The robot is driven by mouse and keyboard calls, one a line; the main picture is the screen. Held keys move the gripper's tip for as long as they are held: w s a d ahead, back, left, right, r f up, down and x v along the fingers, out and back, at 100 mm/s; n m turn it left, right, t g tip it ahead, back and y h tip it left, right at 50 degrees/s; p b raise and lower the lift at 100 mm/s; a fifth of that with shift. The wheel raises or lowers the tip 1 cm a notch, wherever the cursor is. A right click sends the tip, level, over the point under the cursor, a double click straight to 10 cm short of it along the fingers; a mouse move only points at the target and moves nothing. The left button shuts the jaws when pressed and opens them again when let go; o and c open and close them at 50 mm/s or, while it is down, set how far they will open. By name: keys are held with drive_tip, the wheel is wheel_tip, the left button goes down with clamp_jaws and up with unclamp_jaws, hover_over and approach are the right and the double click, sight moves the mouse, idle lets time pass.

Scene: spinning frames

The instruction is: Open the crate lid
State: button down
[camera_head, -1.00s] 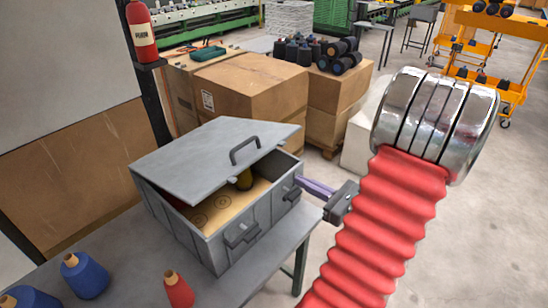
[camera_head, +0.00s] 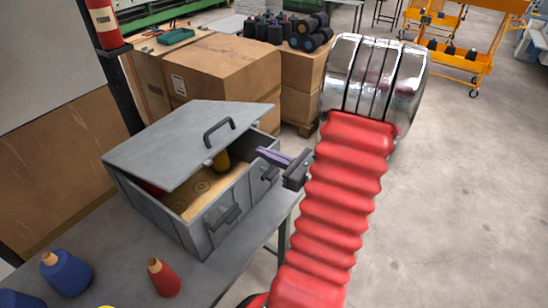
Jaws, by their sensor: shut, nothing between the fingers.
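The grey metal crate (camera_head: 196,233) stands on the table. Its lid (camera_head: 175,150) is raised and tilted, with a gap along the front and right sides that shows the light brown inside. A dark handle (camera_head: 218,131) is on the lid. Inside, a yellowish bobbin (camera_head: 221,162) shows under the lid's right edge, and something red shows at the left. My gripper (camera_head: 262,153) is shut and empty, its purple-grey fingers at the crate's right rim, just right of the lid's edge. I cannot tell whether they touch the crate or lid.
Blue (camera_head: 66,272) and red (camera_head: 164,277) thread cones stand on the grey table (camera_head: 118,255) in front of the crate. Cardboard boxes (camera_head: 222,75) stand behind. A fire extinguisher (camera_head: 103,22) is at the back left. Open floor lies to the right.

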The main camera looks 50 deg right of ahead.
drive_tip(key=w+r, duration=0.3)
drive_tip(key=w, duration=0.2)
drive_tip(key=shift+w+r, duration=0.3)
drive_tip(key=shift+w, duration=0.05)
drive_tip(key=shift+r, duration=0.2)
idle(0.4)
